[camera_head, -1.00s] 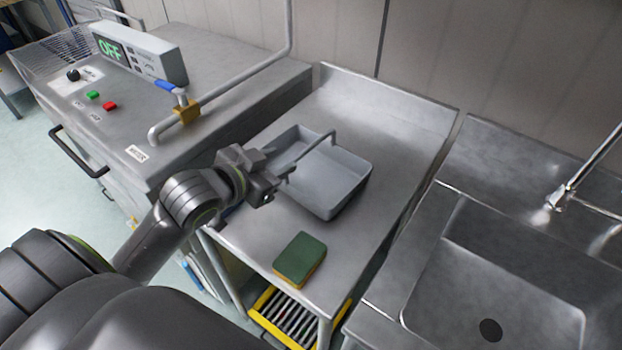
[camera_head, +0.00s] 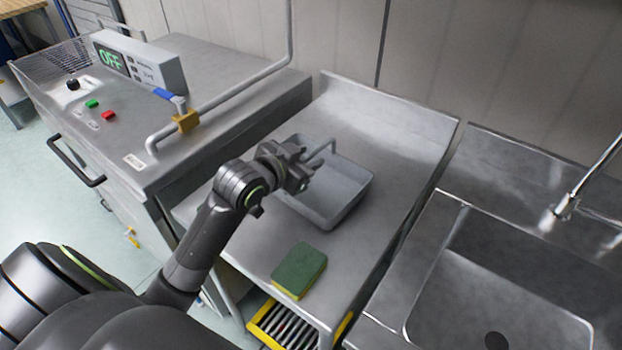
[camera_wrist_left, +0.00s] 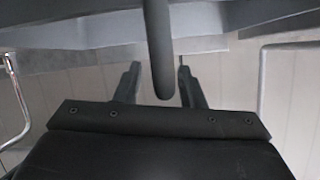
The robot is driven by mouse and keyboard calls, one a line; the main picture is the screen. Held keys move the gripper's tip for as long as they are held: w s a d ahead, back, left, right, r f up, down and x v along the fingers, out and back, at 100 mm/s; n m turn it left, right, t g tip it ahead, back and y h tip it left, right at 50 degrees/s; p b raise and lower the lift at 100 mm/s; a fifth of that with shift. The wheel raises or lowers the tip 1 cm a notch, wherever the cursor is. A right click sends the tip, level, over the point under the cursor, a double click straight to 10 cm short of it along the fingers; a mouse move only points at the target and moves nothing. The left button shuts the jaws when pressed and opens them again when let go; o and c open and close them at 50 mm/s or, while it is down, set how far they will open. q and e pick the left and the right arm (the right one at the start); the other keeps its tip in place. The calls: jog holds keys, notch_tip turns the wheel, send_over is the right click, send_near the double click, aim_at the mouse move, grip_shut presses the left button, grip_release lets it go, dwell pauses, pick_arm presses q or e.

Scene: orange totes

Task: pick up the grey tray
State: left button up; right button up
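My right gripper is not in view.
A green and yellow sponge (camera_head: 299,270) lies on the counter (camera_head: 385,135) in front of the tray. A fryer-like unit (camera_head: 215,75) with a display reading OFF and a bent pipe stands to the left. A sink (camera_head: 500,280) is to the right.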

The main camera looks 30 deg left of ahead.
pick_arm(q)
jog(key=shift+c, duration=0.5)
grip_shut()
